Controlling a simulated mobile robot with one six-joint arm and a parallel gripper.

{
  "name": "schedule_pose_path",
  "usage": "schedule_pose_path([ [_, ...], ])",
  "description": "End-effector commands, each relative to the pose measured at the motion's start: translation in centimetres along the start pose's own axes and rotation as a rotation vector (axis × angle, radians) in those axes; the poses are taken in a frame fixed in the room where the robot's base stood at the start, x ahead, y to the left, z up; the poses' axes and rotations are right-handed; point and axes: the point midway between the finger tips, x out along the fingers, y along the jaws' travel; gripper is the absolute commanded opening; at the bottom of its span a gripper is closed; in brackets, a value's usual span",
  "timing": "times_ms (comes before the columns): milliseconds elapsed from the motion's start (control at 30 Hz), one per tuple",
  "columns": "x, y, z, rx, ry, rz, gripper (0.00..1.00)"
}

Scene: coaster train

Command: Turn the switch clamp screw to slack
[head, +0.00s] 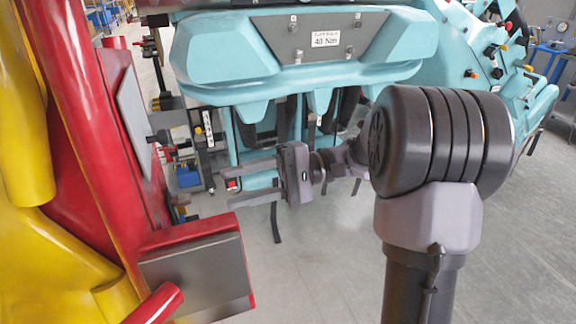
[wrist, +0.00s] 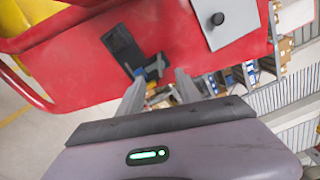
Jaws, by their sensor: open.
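My gripper (head: 227,187) is open, its two fingers pointing left toward the red structure in the head view. In the wrist view my gripper (wrist: 160,76) faces a red panel (wrist: 85,70). A black bracket (wrist: 124,46) is fixed on that panel, with a dark cross-shaped fitting at its lower end, just beyond and between the fingertips. This may be the switch and its clamp; I cannot make out the screw itself or its setting. Nothing shows between the fingers, and they look apart from the fitting. A small black fitting (head: 160,137) sticks out from the red side in the head view.
A grey plate (wrist: 222,18) with a round knob is on the red panel's right. In the head view, a teal coaster car (head: 225,65) with a "40 Nm" label stands behind my gripper. A red beam with a grey plate (head: 197,277) juts out below left. Grey floor is clear between.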

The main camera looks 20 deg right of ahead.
Motion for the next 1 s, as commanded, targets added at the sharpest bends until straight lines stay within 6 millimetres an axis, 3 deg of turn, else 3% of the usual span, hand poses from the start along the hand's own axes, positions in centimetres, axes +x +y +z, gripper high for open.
schedule_pose_path([
  [200, -5.5, -0.5, 0.1, 0.003, 0.003, -0.003, 0.42],
  [400, -8.8, -0.3, 0.1, 0.001, 0.001, -0.001, 0.42],
  [767, -9.8, 0.0, 0.0, 0.0, 0.0, 0.0, 0.42],
  [833, -9.8, 0.0, 0.0, 0.0, 0.0, 0.0, 0.52],
  [1000, -9.8, -0.1, 0.0, 0.017, 0.0, 0.0, 0.53],
])
